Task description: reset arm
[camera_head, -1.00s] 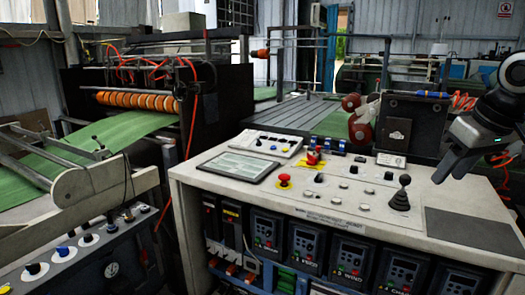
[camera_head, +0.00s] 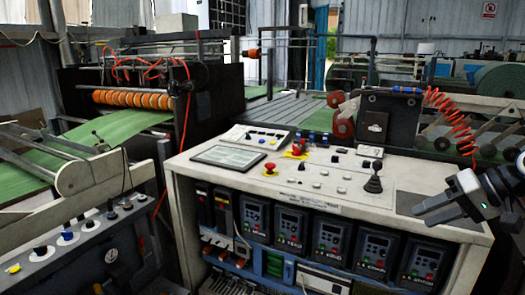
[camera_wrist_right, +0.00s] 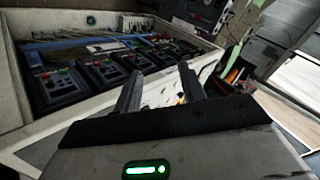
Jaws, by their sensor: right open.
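My right gripper (camera_head: 424,214) is at the right edge of the head view, by the right front corner of the white control console (camera_head: 400,215). In the right wrist view its two fingers (camera_wrist_right: 160,88) stand apart with nothing between them. The console's front with several drive units also shows there, beyond and left of the fingers. On the console top are a black joystick (camera_head: 373,180), a red emergency button (camera_head: 270,168) and a flat screen panel (camera_head: 228,156). My left gripper is not in view.
A machine with orange rollers (camera_head: 132,99) and green sheet (camera_head: 110,133) stands at the left. A second panel with knobs (camera_head: 75,250) is at the lower left. A coiled red hose (camera_head: 452,118) hangs behind the console.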

